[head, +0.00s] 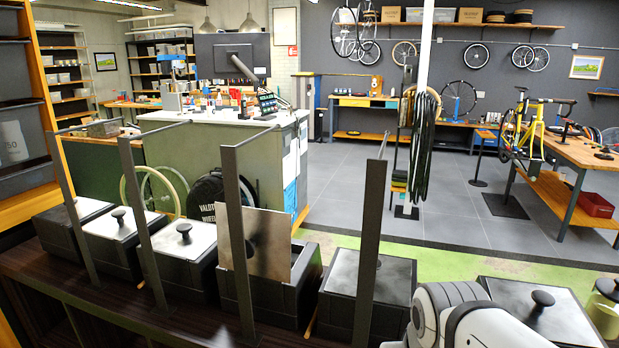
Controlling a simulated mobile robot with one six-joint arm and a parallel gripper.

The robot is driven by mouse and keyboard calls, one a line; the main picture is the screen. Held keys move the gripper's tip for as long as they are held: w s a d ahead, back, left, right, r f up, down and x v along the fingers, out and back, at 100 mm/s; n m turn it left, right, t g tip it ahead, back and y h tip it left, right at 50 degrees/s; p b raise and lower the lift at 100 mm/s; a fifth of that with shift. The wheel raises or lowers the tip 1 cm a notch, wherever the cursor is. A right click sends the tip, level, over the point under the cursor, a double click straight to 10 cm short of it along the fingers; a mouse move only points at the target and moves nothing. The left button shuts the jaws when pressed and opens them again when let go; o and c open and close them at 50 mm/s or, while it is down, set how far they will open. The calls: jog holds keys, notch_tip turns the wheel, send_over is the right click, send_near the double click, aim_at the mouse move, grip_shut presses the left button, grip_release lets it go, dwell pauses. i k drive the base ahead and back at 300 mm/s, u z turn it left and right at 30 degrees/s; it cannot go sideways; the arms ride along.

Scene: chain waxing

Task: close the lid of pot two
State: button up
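A row of several dark box-shaped pots stands on a dark bench along the bottom. The pot near the middle (284,306) is open: its square metal lid (265,243) stands up on edge, partly behind a dark post. The other pots, such as the one left of it (187,268), the one right of it (337,310) and the far right one (542,312), have flat lids on, most with a visible black knob. No number shows on the pots, so I cannot tell which is pot two. My gripper is not in view; only a white and grey part of my arm shows at bottom right.
Tall dark posts (238,250) (371,250) with bent tops rise along the pots' near side. A green mug-like can (605,308) stands at the right edge. Behind are a workbench (215,150) and clear grey floor (450,210).

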aim_at(268, 234)
jog(key=z, duration=0.35)
jog(key=k, duration=1.3)
jog(key=u, duration=0.35)
jog(key=i, duration=1)
jog(key=u, duration=0.05)
